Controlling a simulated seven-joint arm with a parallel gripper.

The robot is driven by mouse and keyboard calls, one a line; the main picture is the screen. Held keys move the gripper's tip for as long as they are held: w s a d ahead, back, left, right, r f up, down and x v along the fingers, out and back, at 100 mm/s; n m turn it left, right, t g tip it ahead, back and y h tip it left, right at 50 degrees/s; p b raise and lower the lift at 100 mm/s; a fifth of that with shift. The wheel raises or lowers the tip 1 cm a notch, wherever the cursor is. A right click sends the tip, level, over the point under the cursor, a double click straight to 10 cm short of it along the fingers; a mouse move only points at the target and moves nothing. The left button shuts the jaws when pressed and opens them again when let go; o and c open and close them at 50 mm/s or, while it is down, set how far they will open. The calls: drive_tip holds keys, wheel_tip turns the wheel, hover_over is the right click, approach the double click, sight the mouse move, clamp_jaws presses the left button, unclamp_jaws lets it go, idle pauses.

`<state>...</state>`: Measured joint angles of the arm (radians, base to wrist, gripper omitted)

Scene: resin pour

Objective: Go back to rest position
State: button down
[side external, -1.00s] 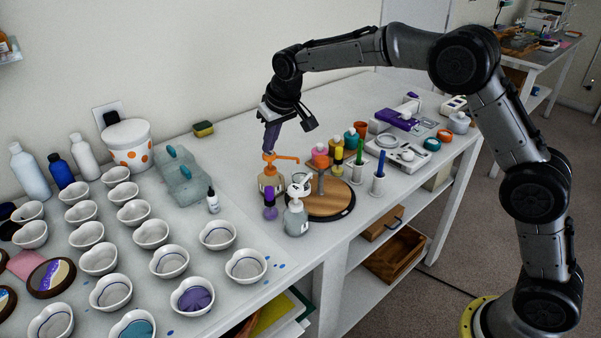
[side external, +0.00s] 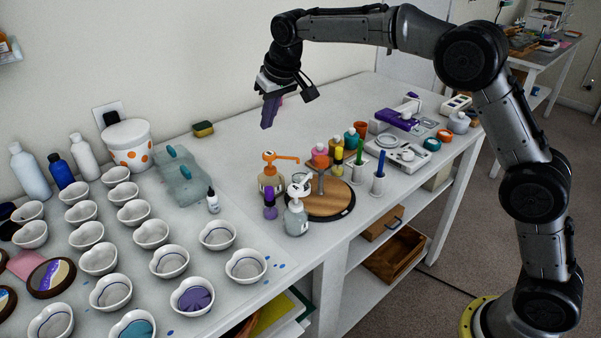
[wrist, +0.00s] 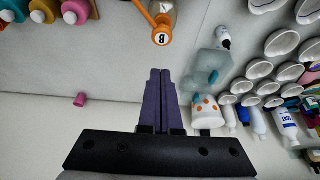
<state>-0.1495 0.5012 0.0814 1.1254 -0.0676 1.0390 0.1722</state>
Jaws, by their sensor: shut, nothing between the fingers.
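My gripper (side external: 269,114) is raised in the air above the table, over the area behind the orange pump bottle. Its purple fingers are together with nothing between them; they also show shut in the wrist view (wrist: 161,73). The orange-topped pump bottle (side external: 271,180) stands upright on the table below my gripper, apart from it. In the wrist view its orange pump head (wrist: 161,36) lies beyond the fingertips. A clear bottle with a white pump (side external: 296,215) stands in front of it.
Several white cups (side external: 150,234) fill the left of the table (side external: 225,155). A round wooden board (side external: 337,204), paint bottles (side external: 320,156) and a scale (side external: 403,155) stand to the right. A dotted bucket (side external: 128,152) and a sponge (side external: 203,129) sit near the wall. Air around my gripper is clear.

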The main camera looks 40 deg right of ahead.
drive_tip(key=s+d+r+t, duration=0.25)
drive_tip(key=s+r, duration=0.45)
drive_tip(key=r, duration=0.4)
drive_tip(key=s+d+r, duration=0.3)
drive_tip(key=s, duration=0.8)
drive_tip(key=s+d+f, duration=0.1)
drive_tip(key=s+f, duration=0.1)
drive_tip(key=s, duration=0.6)
drive_tip(key=s+d+f, duration=0.1)
drive_tip(key=s+f, duration=0.2)
drive_tip(key=s, duration=0.5)
drive_tip(key=s+f+g, duration=0.1)
drive_tip(key=s+f, duration=0.7)
drive_tip(key=f, duration=0.2)
drive_tip(key=shift+f, duration=0.25)
drive_tip(key=shift+s+g, duration=0.1)
drive_tip(key=shift+g, duration=0.15)
